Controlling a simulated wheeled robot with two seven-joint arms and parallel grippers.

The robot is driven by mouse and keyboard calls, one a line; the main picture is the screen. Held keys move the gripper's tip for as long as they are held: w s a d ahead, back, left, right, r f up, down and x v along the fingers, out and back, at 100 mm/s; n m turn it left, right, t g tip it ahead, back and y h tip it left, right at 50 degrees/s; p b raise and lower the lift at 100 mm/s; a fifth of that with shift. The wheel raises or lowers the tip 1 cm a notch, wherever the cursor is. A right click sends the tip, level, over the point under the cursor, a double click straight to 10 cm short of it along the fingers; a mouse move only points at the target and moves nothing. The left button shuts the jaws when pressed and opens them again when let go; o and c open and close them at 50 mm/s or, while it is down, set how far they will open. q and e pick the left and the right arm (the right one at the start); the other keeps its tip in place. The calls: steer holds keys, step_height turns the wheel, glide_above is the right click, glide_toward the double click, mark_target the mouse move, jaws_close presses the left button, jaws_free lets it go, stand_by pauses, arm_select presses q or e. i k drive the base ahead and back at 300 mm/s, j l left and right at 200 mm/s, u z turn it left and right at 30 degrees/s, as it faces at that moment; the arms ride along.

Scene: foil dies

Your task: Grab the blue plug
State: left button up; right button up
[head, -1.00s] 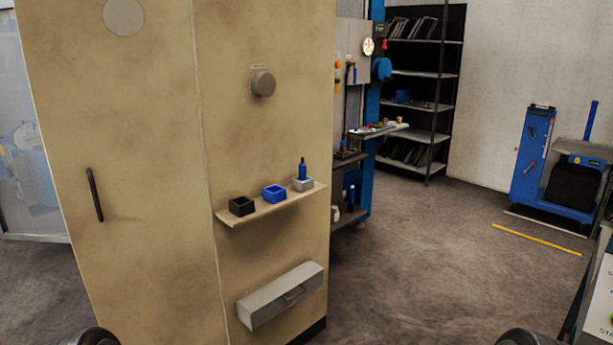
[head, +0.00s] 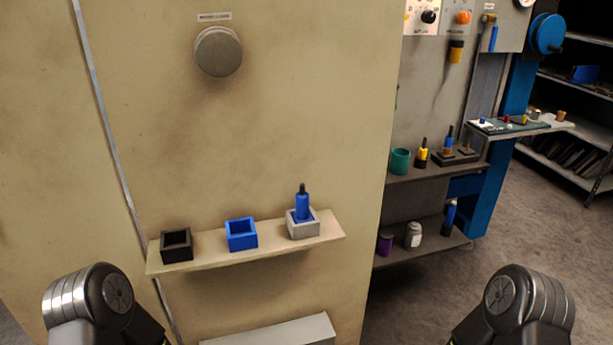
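The blue plug (head: 302,205) has a dark tip and stands upright in a light grey square holder (head: 304,230). The holder is at the right part of a small beige shelf (head: 200,262) on the cabinet front. An empty blue square holder (head: 241,242) is in the middle of the shelf and a black one (head: 176,254) is at its left. Parts of both my arms show at the lower left and lower right, below and to either side of the shelf. Neither gripper's fingers are in view.
A round grey knob (head: 218,52) is on the cabinet above the shelf, and a grey box (head: 275,333) juts out below it. To the right, a rack shelf (head: 440,170) holds a green cup (head: 400,161) and several tools. Open floor (head: 420,300) lies right of the cabinet.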

mark_target(301, 215)
steer(key=i+l+u, duration=0.25)
steer(key=l, duration=1.05)
steer(key=l+u, duration=0.3)
steer(key=l, duration=1.05)
steer(key=k, duration=0.05)
